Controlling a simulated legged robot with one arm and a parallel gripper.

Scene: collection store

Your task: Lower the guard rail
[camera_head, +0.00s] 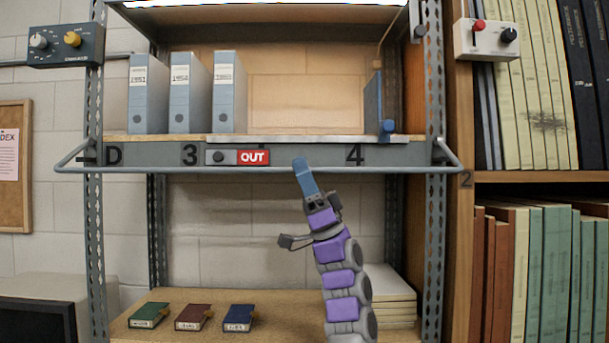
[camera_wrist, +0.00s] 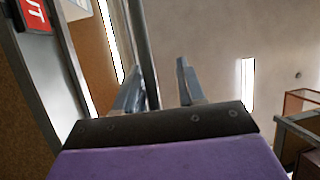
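The guard rail (camera_head: 400,170) is a thin grey-blue metal bar across the front of the upper shelf, with angled end arms at both posts. It sits level at about the height of the shelf's front edge. My gripper (camera_head: 301,166) reaches up from below, its fingertips at the rail right of the red OUT sign (camera_head: 253,157). In the wrist view my gripper (camera_wrist: 158,82) has its two fingers apart. The rail (camera_wrist: 146,45) shows as a dark bar running down between them, closer to the left finger. I cannot tell whether either finger touches it.
Several grey-blue binders (camera_head: 189,92) and a blue bookend (camera_head: 385,128) stand on the upper shelf. Three small books (camera_head: 193,317) lie on the lower shelf. Control boxes hang at the upper left (camera_head: 66,45) and upper right (camera_head: 487,40). A full bookcase (camera_head: 540,177) stands right.

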